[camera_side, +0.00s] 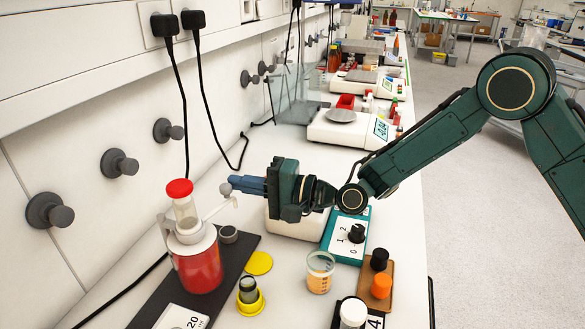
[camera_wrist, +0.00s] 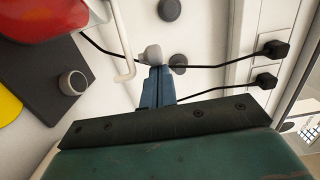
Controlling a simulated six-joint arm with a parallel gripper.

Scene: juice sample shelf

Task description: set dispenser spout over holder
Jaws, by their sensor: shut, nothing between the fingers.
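The dispenser (camera_side: 198,262) is a bottle of red liquid with a red-capped pump on top. Its white spout (camera_side: 218,208) points right, and its bent tip also shows in the wrist view (camera_wrist: 126,72). A small grey round holder (camera_side: 228,234) stands on the dark mat to the right of the bottle; the wrist view shows it as a grey ring (camera_wrist: 72,83). The spout tip appears above and near it; exact alignment is unclear. My gripper (camera_side: 234,184) is shut, its blue fingers beside the spout tip. A pale grey knob (camera_wrist: 152,54) shows at the fingertips; contact is unclear.
A yellow disc (camera_side: 257,263), a yellow stand with a vial (camera_side: 249,303) and a beaker of orange liquid (camera_side: 320,272) lie in front. A teal-framed device (camera_side: 346,236) stands below my arm. Wall knobs (camera_side: 119,163) and black cables are behind.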

